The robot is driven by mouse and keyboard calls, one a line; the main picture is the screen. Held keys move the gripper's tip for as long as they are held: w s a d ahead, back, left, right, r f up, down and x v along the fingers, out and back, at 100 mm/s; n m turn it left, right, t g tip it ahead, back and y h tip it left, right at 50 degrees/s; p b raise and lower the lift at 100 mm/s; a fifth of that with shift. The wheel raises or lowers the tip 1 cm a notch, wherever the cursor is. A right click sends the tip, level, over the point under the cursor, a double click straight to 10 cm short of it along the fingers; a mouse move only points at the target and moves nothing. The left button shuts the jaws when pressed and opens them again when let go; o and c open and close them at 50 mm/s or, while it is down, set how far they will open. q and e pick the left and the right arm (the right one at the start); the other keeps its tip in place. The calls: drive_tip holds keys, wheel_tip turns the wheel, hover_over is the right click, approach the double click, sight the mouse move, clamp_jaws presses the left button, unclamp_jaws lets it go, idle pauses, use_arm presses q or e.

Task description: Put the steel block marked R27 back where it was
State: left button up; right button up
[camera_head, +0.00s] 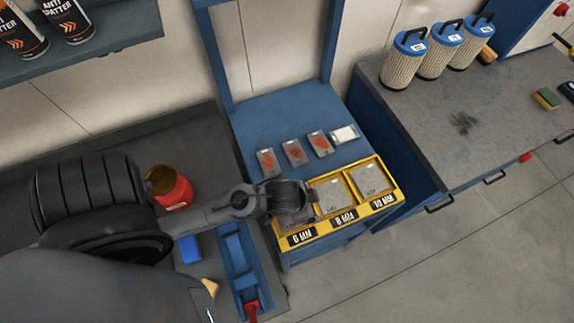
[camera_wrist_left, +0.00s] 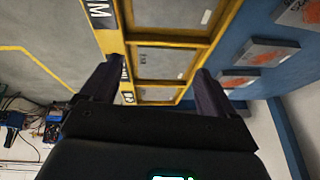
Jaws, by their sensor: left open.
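Several small steel blocks lie in a row on the blue bench top. Three bear orange-red marks: the left (camera_head: 268,162), the middle (camera_head: 295,153) and the right (camera_head: 321,143). A paler block (camera_head: 344,134) lies at the row's right end. I cannot read R27 on any of them. A yellow tray (camera_head: 396,190) in front has compartments labelled 6 MM, 8 MM and 10 MM; grey plates show in the 8 MM (camera_head: 338,194) and 10 MM (camera_head: 370,178) ones. My left gripper (camera_head: 303,213) is open and empty above the 6 MM end, partly hiding it. The wrist view shows its spread fingers (camera_wrist_left: 155,88).
A blue frame post (camera_head: 216,55) rises behind the bench. A red can (camera_head: 172,188) and black tyres (camera_head: 85,190) stand left. Filter canisters (camera_head: 404,62) stand on the grey counter (camera_head: 440,150) at right. The floor in front is clear.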

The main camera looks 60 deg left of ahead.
use_arm(q)
drive_tip(key=s+r+g, duration=0.1)
drive_tip(key=s, duration=0.5)
drive_tip(key=shift+s+a+n, duration=0.25)
drive_tip(key=shift+a+n, duration=0.1)
drive_tip(key=shift+n, duration=0.05)
drive_tip(key=shift+r, duration=0.15)
wheel_tip(320, 180, up, 20)
drive_tip(key=p, duration=2)
drive_tip(key=shift+r, duration=0.2)
